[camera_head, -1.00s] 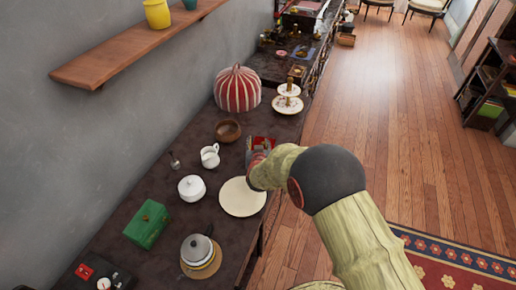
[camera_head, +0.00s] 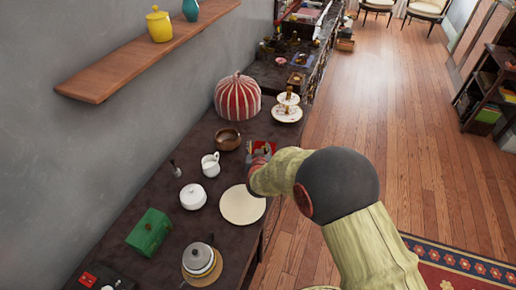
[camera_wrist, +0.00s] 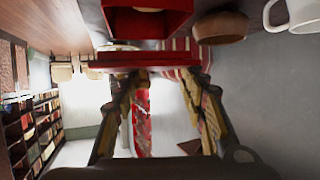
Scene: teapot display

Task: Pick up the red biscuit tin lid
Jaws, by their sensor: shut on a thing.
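The red biscuit tin (camera_head: 262,146) stands on the dark counter, partly hidden by my gripper (camera_head: 260,158) in the head view. In the wrist view the open red tin (camera_wrist: 148,22) is at the top. The red lid (camera_wrist: 145,62) shows nearly edge-on as a flat red band just below the tin, apart from it in the picture. My gripper (camera_wrist: 160,82) has its two fingers at the lid, one on each side, and is shut on it. The lid's far side is hidden.
A wooden bowl (camera_head: 228,139), white jug (camera_head: 210,165), white lidded pot (camera_head: 193,196) and cream plate (camera_head: 242,205) stand close by. A striped red dome (camera_head: 237,97) and a tiered stand (camera_head: 287,105) are behind. A shelf (camera_head: 150,60) juts from the wall.

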